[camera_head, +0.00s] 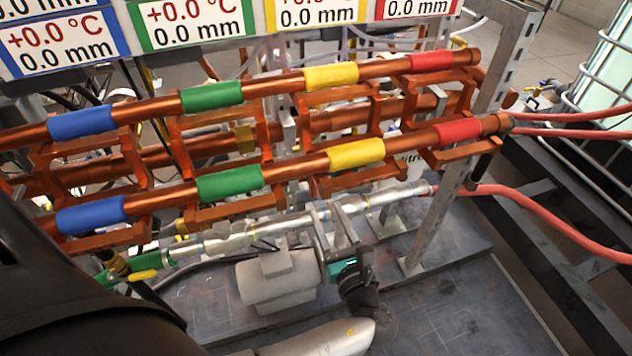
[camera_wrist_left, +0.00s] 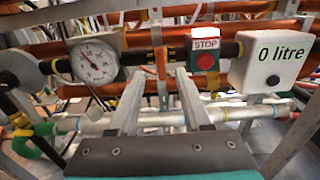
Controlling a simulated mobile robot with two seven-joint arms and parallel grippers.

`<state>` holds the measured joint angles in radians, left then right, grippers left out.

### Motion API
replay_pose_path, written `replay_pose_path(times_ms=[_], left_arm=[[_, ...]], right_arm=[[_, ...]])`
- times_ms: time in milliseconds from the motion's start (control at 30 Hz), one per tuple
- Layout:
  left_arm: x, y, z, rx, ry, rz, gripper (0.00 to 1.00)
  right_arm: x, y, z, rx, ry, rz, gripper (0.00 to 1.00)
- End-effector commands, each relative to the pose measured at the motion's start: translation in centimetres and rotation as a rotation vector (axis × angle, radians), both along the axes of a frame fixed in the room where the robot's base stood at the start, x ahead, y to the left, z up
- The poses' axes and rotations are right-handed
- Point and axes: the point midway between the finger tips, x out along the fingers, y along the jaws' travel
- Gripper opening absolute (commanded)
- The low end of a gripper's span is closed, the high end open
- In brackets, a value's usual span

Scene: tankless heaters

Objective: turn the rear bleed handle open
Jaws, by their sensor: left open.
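My left gripper (camera_head: 332,215) is open and empty. Its two grey fingers point at the silver pipe (camera_head: 235,240) below the lower copper pipe. In the left wrist view the fingers (camera_wrist_left: 160,78) are spread, with the silver pipe (camera_wrist_left: 92,122) just beyond them. A small yellow handle (camera_head: 144,275) sits by a green hose at the lower left, well away from the gripper. Another small yellow piece (camera_head: 458,41) shows near the far end of the upper copper pipe. I cannot tell which part is the rear bleed handle. My right gripper is not in view.
Two copper pipes with coloured bands (camera_head: 332,76) cross above my gripper. A grey upright post (camera_head: 440,225) and red hoses (camera_head: 560,235) stand to the right. A gauge (camera_wrist_left: 93,62), a STOP button box (camera_wrist_left: 206,58) and a "0 litre" box (camera_wrist_left: 268,62) lie ahead.

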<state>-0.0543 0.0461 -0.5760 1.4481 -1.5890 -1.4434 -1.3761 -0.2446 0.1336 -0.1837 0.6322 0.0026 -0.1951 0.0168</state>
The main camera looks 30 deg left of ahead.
Motion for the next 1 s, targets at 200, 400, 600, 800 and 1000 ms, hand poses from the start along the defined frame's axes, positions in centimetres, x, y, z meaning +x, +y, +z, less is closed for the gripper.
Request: replay_pose_path(times_ms=[200, 400, 600, 800, 1000], left_arm=[[3.2, 3.7, -0.1, 0.002, -0.003, 0.001, 0.49], [5.2, 6.1, -0.1, 0.0, 0.0, 0.0, 0.49], [6.3, 7.3, -0.1, -0.002, 0.001, -0.001, 0.49], [6.5, 7.6, -0.1, -0.002, 0.002, -0.001, 0.49], [6.5, 7.6, -0.1, -0.002, 0.001, -0.001, 0.45]], right_arm=[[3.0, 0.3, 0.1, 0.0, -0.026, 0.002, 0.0], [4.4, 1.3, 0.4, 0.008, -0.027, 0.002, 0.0], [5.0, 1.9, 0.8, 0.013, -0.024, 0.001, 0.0], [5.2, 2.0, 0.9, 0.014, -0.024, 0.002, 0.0], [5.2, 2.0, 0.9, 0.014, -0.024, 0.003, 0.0]])
